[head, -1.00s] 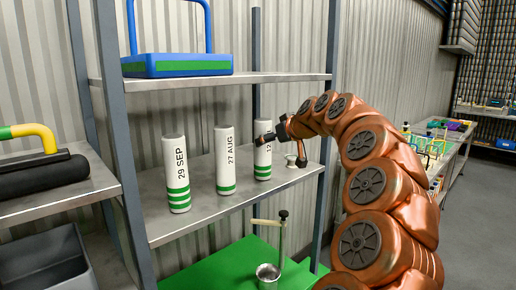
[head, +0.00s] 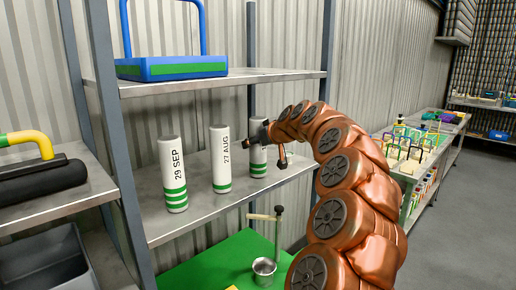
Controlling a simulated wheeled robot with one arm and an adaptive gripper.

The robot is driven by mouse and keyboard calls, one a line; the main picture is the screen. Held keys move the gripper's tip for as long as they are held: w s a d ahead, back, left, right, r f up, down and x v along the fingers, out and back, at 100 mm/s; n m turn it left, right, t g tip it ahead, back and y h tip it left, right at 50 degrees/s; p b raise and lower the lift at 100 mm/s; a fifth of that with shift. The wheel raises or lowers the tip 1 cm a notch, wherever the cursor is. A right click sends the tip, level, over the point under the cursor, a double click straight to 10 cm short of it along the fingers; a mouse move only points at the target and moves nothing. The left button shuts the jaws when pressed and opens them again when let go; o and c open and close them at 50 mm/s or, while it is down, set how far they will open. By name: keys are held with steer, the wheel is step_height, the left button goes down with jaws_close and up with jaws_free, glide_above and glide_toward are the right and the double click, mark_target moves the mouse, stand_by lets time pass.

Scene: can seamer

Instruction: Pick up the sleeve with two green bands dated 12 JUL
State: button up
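Three white sleeves stand upright in a row on the middle shelf. The right sleeve (head: 258,162) is partly covered by my gripper, which hides its date now; green banding shows near its base. The middle sleeve (head: 220,160) reads 27 AUG and has two green bands. The left sleeve (head: 173,174) reads 29 SEP and has several green bands. My gripper (head: 265,146) is at the upper part of the right sleeve. Its fingers look spread, one across the sleeve's front and one hanging to its right. Whether they touch it cannot be told.
The shelf (head: 205,215) has a front edge and metal posts. Above is a blue-green tray with handle (head: 172,67). Below, a metal cup (head: 264,270) and a crank stand by a green surface (head: 205,262). A side shelf (head: 60,205) holds a black roller (head: 40,178).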

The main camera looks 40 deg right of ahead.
steer(key=c, duration=1.2)
steer(key=shift+c, duration=0.2)
